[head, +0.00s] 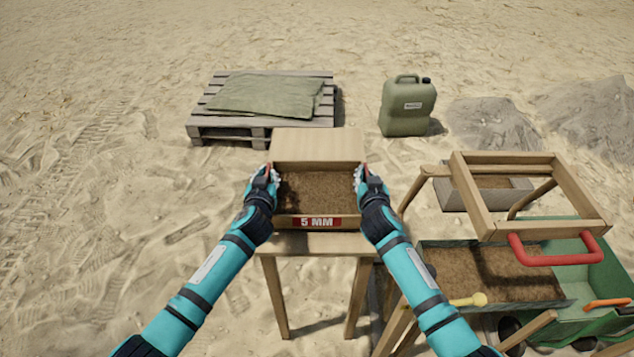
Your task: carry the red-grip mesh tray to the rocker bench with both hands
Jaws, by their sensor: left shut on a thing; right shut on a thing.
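The mesh tray (282,222) is a wooden-sided frame with brown soil inside and a red "5 MM" label on its front wall. It is level, over the top of a wooden stand (315,145); I cannot tell whether it touches it. My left gripper (267,173) is shut on the tray's left side and my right gripper (359,173) on its right side. Only small bits of red grip show at the fingers. The likely rocker bench is an open wooden frame (478,205) with a red handle (555,256), at the right.
A pallet (230,132) with a folded cloth (265,95) and a green jerrycan (405,108) stand behind. Sand at the left is clear.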

